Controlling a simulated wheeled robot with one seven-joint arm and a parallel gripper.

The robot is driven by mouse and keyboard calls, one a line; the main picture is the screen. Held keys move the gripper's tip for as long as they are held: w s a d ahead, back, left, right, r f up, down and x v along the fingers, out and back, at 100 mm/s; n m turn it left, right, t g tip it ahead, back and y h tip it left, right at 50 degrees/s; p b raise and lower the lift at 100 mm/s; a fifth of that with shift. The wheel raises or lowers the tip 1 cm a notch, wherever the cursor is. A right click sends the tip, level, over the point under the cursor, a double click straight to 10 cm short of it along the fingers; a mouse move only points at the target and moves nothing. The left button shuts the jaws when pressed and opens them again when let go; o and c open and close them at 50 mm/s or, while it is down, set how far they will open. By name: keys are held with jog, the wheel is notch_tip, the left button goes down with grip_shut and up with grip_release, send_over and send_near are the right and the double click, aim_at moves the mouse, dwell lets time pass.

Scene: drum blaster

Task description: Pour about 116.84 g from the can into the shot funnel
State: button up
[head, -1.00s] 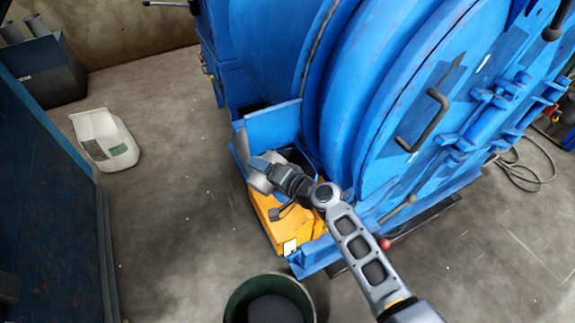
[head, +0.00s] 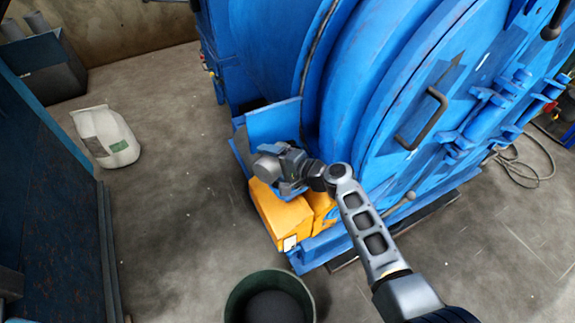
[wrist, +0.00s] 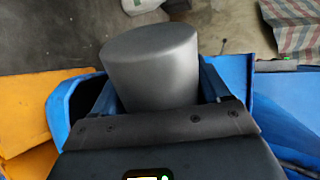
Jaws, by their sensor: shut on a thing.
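The can is a plain grey metal cylinder. In the wrist view the can (wrist: 150,62) sits between the two blue fingers of my gripper (wrist: 157,88), which is shut on it. In the head view the can (head: 266,168) shows as a small grey shape at the end of my gripper (head: 283,172), above the yellow block. The can looks tilted; its mouth and contents are not visible. The blue hopper-like part on the machine's side, which seems to be the shot funnel (head: 272,122), is just behind the can; its opening is largely hidden by my arm.
The large blue drum machine (head: 370,90) fills the right. A yellow block (head: 275,215) stands below my gripper. A dark bucket (head: 240,300) is at the bottom, a white sack (head: 108,138) on the floor at left. A blue cabinet (head: 50,200) borders the left. Floor between is clear.

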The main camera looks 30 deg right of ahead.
jog(key=shift+w+d+r, duration=0.1)
jog(key=shift+r, duration=0.1)
dwell(0.3)
jog(key=shift+w+d+f+m+y, duration=0.1)
jog(key=shift+d+f+m+y, duration=0.1)
jog(key=shift+f+m+y, duration=0.35)
dwell(2.6)
